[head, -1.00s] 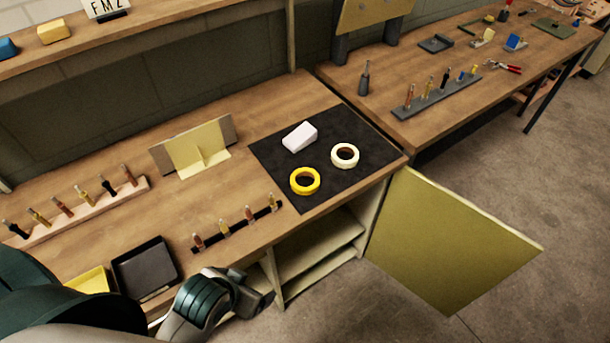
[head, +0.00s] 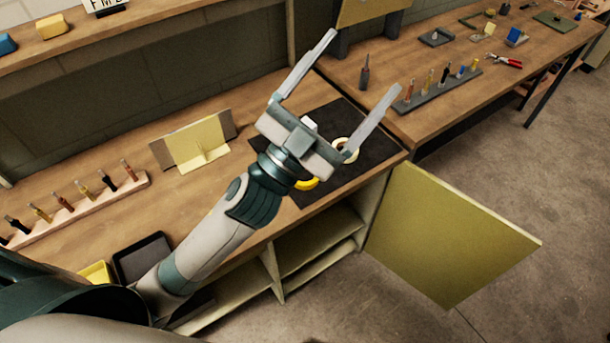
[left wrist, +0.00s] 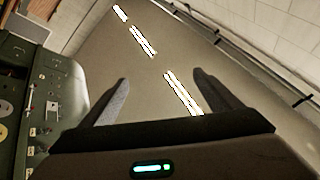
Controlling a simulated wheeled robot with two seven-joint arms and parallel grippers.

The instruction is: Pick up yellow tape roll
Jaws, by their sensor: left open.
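The yellow tape roll (head: 307,184) lies on the black mat (head: 374,160) on the wooden bench, mostly hidden behind my left gripper in the head view. My left gripper (head: 362,62) is open and empty, raised above the bench, its two fingers spread wide and pointing up and to the right in the picture. In the left wrist view the two fingers (left wrist: 161,84) are apart with nothing between them. That view faces a wall and ceiling with lights, and the tape roll does not show there. My right gripper is in neither view.
A white tape roll (head: 346,150) and a white block (head: 309,124) are on the mat, partly covered by the gripper. A yellow bracket (head: 196,147) stands left of the mat. An open yellow cabinet door (head: 450,240) sticks out at the bench's front right.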

